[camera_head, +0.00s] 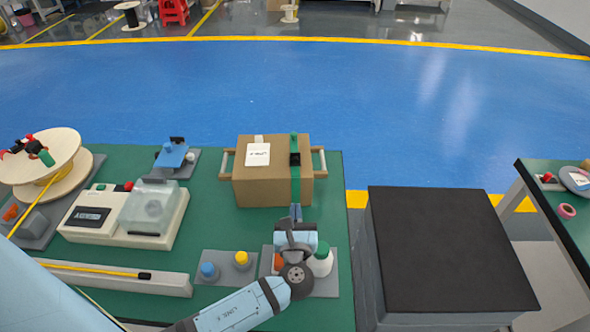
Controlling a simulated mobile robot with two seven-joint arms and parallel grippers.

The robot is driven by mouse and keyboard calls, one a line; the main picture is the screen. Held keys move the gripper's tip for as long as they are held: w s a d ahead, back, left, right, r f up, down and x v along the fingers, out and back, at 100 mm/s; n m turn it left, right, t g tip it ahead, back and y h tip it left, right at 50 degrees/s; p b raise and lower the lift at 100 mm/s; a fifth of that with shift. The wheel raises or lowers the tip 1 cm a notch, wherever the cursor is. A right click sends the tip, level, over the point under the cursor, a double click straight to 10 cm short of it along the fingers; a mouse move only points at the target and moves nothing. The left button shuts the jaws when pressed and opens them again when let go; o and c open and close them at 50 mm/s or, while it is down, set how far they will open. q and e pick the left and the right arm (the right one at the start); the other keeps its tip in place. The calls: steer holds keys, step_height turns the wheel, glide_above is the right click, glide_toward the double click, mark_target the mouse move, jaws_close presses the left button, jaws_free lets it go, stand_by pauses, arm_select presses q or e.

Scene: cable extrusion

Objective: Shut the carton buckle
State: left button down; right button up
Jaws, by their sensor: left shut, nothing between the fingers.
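The carton (262,187) is a brown box with side handles and a white label (258,154), at the back right of the green table. A green strap (295,184) runs over its top and down its front near the right side. The black buckle (295,159) sits on this strap at the top front edge; whether it is latched is too small to tell. My left gripper (296,211) is shut and empty, just in front of the carton's lower front, below the buckle and in line with the strap. I cannot tell whether it touches the strap. My right gripper is not in view.
A cable spool (62,150), a white machine (125,232) and a grey block with blue and yellow knobs (225,268) stand on the green table (215,222). A green-capped white bottle (321,262) is right beside my left arm. A black-topped stand (450,245) is to the right.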

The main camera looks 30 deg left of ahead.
mark_target(295, 161)
arm_select(q)
steer(key=p+x, duration=0.1)
steer(key=x, duration=1.1)
steer(key=shift+w+a, duration=0.15)
steer(key=shift+w, duration=0.15)
steer(key=shift+w+a+p, duration=0.3)
steer(key=shift+w+a, duration=0.05)
steer(key=shift+w, duration=0.2)
steer(key=shift+r, duration=0.1)
